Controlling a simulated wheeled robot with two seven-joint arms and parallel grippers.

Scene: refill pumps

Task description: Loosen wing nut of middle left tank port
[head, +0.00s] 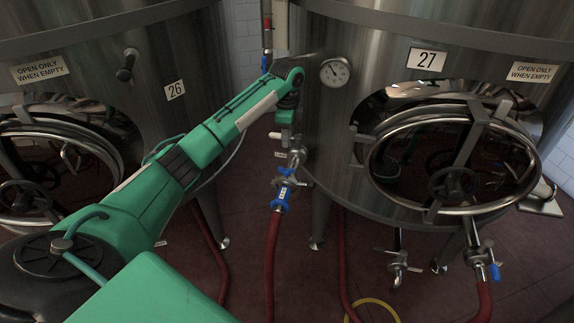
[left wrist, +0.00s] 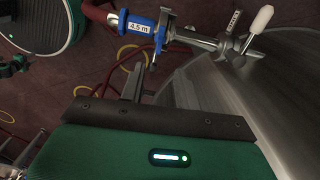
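The middle left tank port (head: 296,160) is a steel pipe with a valve, low on the left side of tank 27. A clamp with a wing nut (head: 279,182) joins it to a blue hose coupling (head: 281,196). In the left wrist view the clamp (left wrist: 163,30) sits between the blue coupling marked 4.5 m (left wrist: 138,27) and the valve with a white handle (left wrist: 259,22). My left gripper (head: 286,138) hangs just above the port, apart from the clamp. Its fingertips (left wrist: 140,68) point toward the clamp; their spacing is unclear. My right gripper is out of view.
Tank 27 (head: 345,130) stands right behind the port, with a round hatch (head: 455,208). Tank 26 (head: 170,55) stands to the left. A red hose (head: 272,255) drops from the coupling to the floor. Another port with a blue-handled fitting (head: 484,262) is at lower right.

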